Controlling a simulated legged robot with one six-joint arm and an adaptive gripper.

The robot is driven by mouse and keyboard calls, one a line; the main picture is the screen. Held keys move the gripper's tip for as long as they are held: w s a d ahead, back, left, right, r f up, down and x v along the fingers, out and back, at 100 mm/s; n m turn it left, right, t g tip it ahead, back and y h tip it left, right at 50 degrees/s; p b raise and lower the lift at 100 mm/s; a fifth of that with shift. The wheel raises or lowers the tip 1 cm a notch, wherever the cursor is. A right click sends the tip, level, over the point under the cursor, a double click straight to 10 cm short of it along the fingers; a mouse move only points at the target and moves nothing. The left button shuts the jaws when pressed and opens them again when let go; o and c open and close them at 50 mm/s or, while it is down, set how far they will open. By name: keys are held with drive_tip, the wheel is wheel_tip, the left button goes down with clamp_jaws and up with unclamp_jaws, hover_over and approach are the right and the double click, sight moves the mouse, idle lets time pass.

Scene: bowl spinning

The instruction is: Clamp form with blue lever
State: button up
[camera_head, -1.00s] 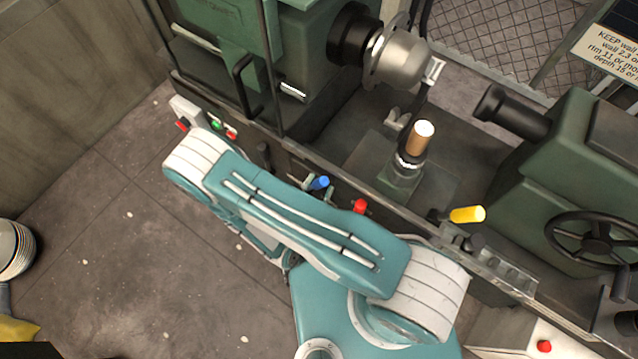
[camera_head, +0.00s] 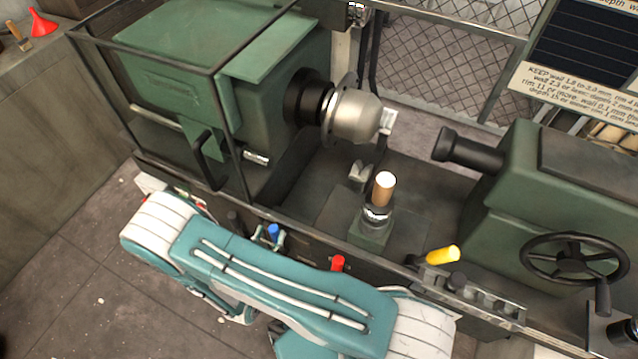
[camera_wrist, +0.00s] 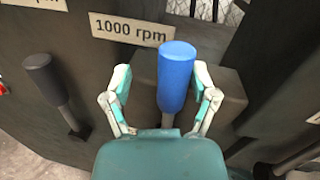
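The blue lever (camera_head: 273,232) stands on the front of the green machine, just past my arm in the head view. In the wrist view the blue lever (camera_wrist: 177,78) stands upright between the fingers of my gripper (camera_wrist: 162,88). The fingers are apart, with a gap showing on the left side of the handle; on the right the finger is close, and contact cannot be told. In the head view my arm hides most of my gripper. The form (camera_head: 354,115) is a rounded metal piece at the black spindle. Its seating on the spindle is not clear.
A red lever (camera_head: 338,263) and a yellow lever (camera_head: 442,255) stand farther right. A black-handled lever (camera_wrist: 45,78) is left of my gripper, and a "1000 rpm" label (camera_wrist: 130,29) is above. The tailstock (camera_head: 470,152) and handwheel (camera_head: 574,258) are at right.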

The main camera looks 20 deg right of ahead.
drive_tip(key=s+a+n, duration=0.3)
drive_tip(key=s+a, duration=0.4)
drive_tip(key=a, duration=0.1)
drive_tip(key=w+d+r+m+g+h, duration=0.1)
drive_tip(key=w+d+r+m+g, duration=0.1)
drive_tip(key=d+r+m+g, duration=0.3)
drive_tip(key=w+d+r+m+g+h, duration=0.1)
drive_tip(key=w+d+r+m+g, duration=0.15)
drive_tip(key=r+m+g, duration=0.4)
drive_tip(key=s+d+r+m+g+y, duration=0.1)
drive_tip(key=s+d+r+m+y, duration=0.2)
drive_tip(key=r+m, duration=0.4)
drive_tip(key=s+d+r+m+g+y, duration=0.2)
drive_tip(key=d+r+m+y, duration=0.3)
drive_tip(key=r, duration=0.5)
drive_tip(key=shift+s+d+r+m+y, duration=0.35)
drive_tip(key=shift+s+d+m, duration=0.3)
drive_tip(key=shift+d+m, duration=0.95)
drive_tip(key=shift+a+f, duration=0.1)
drive_tip(key=shift+a, duration=0.15)
